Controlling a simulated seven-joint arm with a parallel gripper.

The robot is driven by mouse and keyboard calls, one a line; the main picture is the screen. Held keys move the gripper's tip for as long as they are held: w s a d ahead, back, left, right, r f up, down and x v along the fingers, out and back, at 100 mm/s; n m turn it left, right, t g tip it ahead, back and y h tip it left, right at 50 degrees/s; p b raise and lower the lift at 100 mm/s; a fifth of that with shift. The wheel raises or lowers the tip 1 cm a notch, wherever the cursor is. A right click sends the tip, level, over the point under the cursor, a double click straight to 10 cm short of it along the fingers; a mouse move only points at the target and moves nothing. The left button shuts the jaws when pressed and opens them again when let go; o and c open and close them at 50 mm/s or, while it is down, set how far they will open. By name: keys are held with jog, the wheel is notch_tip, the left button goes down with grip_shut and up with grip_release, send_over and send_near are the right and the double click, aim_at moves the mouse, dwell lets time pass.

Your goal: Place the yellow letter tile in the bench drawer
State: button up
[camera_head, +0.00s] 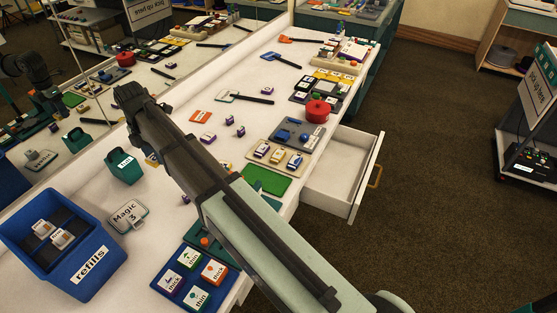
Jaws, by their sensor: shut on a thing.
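The bench drawer (336,171) is pulled open at the right side of the white bench. Its inside looks empty, and a tan handle is on its front. My gripper (128,96) is at the far end of my arm, over the left back part of the bench beside the mirror. It is well to the left of the drawer. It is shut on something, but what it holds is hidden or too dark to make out. I cannot pick out the yellow letter tile for sure.
A blue tray of lettered tiles (229,276) is in front. My arm crosses the bench.

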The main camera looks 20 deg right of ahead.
notch_tip(320, 180, up, 5)
jog(key=shift+w+r, duration=0.1)
jog(key=shift+r, duration=0.05)
jog(key=w+d+m, duration=0.2)
jog(key=w+d, duration=0.2)
jog(key=d, duration=0.4)
jog(key=w+d+m, duration=0.2)
jog(key=w+d, duration=0.2)
jog(key=d, duration=0.3)
jog(key=m, duration=1.4)
send_over(348, 155)
notch_tip(348, 155, down, 20)
jog(key=shift+w+f, duration=0.1)
jog(key=shift+f, duration=5.25)
jog(key=shift+f, duration=0.15)
